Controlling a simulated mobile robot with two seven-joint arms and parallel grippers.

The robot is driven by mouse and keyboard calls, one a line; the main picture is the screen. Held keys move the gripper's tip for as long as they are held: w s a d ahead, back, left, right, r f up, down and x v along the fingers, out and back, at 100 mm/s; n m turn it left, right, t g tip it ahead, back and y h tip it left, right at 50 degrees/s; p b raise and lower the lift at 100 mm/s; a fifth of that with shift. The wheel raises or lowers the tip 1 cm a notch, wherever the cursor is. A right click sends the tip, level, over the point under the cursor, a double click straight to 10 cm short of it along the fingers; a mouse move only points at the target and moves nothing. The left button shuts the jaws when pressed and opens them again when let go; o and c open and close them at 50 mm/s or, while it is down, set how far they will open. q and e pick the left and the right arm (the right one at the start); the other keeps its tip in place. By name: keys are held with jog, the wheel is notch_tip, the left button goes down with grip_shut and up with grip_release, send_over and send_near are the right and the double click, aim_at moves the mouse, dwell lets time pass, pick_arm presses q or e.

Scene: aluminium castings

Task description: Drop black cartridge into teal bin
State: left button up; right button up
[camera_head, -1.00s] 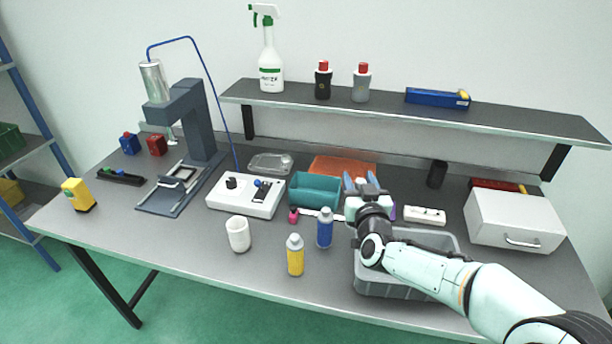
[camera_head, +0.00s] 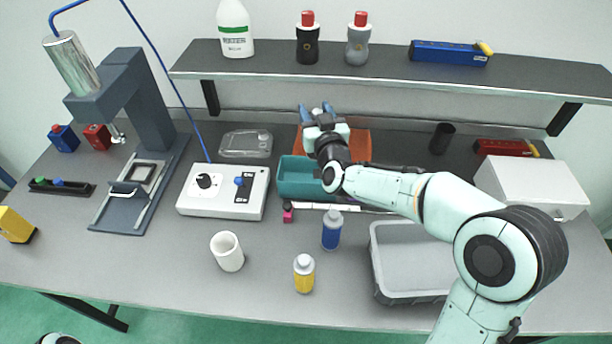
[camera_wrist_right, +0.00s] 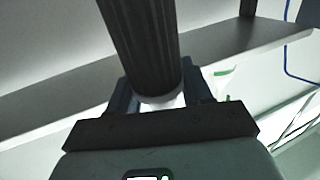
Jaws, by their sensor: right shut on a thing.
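The teal bin (camera_head: 296,190) stands on the table just behind the middle, its right part hidden by my right arm. My right gripper (camera_head: 317,110) is behind and above the bin in the head view, in front of the orange mat, with its fingers pointing away. In the right wrist view, my right gripper (camera_wrist_right: 160,100) is shut on a dark ribbed cylinder, the black cartridge (camera_wrist_right: 140,45). I cannot make out the cartridge in the head view. My left gripper is out of view.
The orange mat (camera_head: 358,146) lies behind the bin, under the shelf (camera_head: 380,82). A white control box (camera_head: 225,207) is left of the bin. Blue (camera_head: 332,232) and yellow (camera_head: 304,275) bottles stand in front. A grey tray (camera_head: 405,295) is at right. Another dark cylinder (camera_head: 441,138) stands behind.

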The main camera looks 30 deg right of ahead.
jog(key=shift+f+b, duration=1.45)
jog(key=shift+f, duration=1.15)
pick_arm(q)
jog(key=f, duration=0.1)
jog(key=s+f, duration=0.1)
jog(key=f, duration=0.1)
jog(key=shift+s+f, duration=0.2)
